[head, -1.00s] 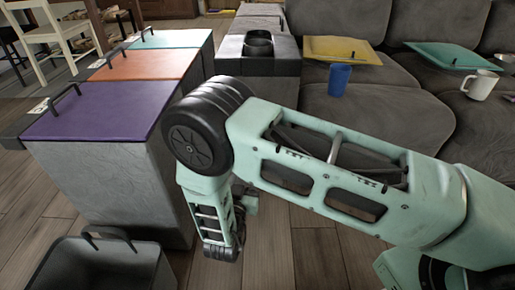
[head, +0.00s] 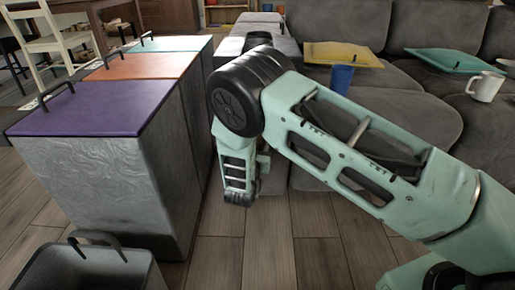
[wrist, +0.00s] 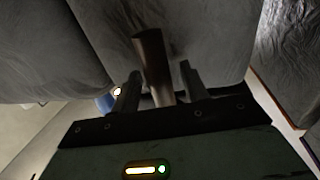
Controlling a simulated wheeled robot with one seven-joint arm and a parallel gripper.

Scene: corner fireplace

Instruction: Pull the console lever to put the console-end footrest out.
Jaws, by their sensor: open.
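A brown, bar-like lever (wrist: 152,58) stands out from grey upholstery in the wrist view. My gripper (wrist: 160,70) is open, with one finger on either side of the lever and visible gaps beside it. The lever's lower end runs down toward the gripper's base. In the head view the console (head: 268,19) stands at the left end of the grey sofa, partly hidden by my arm. The lever and my fingertips cannot be made out there. My lower arm hangs down in front of the console. No extended footrest shows at the console end.
Tall grey bins with purple (head: 92,108), orange (head: 145,66) and teal (head: 173,43) lids stand close on the left. An open dark bin (head: 90,268) is at the front left. A blue cup (head: 342,78) and white mug (head: 486,86) rest on the sofa. Wooden floor (head: 270,240) is clear.

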